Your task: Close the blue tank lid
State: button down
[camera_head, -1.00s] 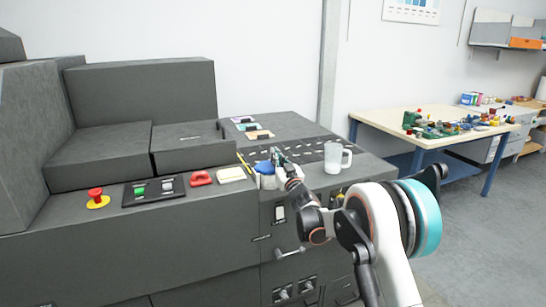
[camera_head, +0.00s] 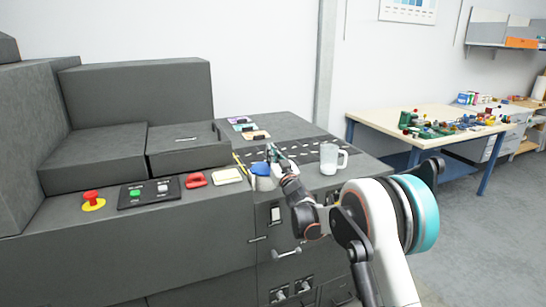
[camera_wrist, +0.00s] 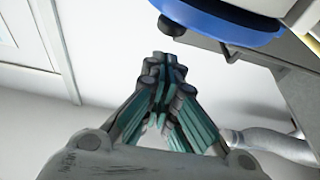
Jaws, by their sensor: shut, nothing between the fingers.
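The blue tank lid (camera_head: 260,168) is on top of a small pale tank (camera_head: 264,183) near the front edge of the dark machine top. My gripper (camera_head: 271,152) is just right of and slightly above the lid, partly covering the tank's right side. In the wrist view, the lid's blue rim (camera_wrist: 222,24) crosses the top, with a small dark knob (camera_wrist: 172,26) at its edge. My gripper (camera_wrist: 164,72) is shut and empty there, below the rim and apart from it. I cannot tell whether the lid is fully seated.
A yellow pencil-like stick (camera_head: 239,160), a cream block (camera_head: 228,176) and a red handle (camera_head: 195,180) lie left of the tank. A red stop button (camera_head: 92,200) is farther left.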

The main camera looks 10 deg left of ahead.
notch_tip(320, 180, up, 2)
jog(key=shift+s+r+p, duration=0.1)
jog(key=shift+p, duration=0.3)
jog(key=p+v, duration=0.2)
jog(key=v, duration=0.8)
jog(key=s+d+r+m+h, duration=0.35)
jog(key=d+r+h, duration=0.45)
jog(key=d, duration=0.5)
jog(key=s+d+r+m+g+h, duration=0.2)
jog(key=s+d+r+g+h, duration=0.15)
jog(key=s+d, duration=0.6)
jog(key=s+d+f+g, duration=0.2)
jog(key=s+f, duration=0.1)
jog(key=s, duration=0.9)
jog(key=s+d+f+g, duration=0.3)
jog(key=s+f, duration=0.1)
jog(key=s, duration=0.8)
jog(key=s+d+f+g, duration=0.2)
jog(key=s+d+f, duration=0.1)
jog(key=s, duration=0.9)
jog(key=shift+f+m, duration=0.45)
jog(key=shift+f, duration=0.3)
jog(key=shift+d+g, duration=0.1)
jog(key=shift+g, duration=0.15)
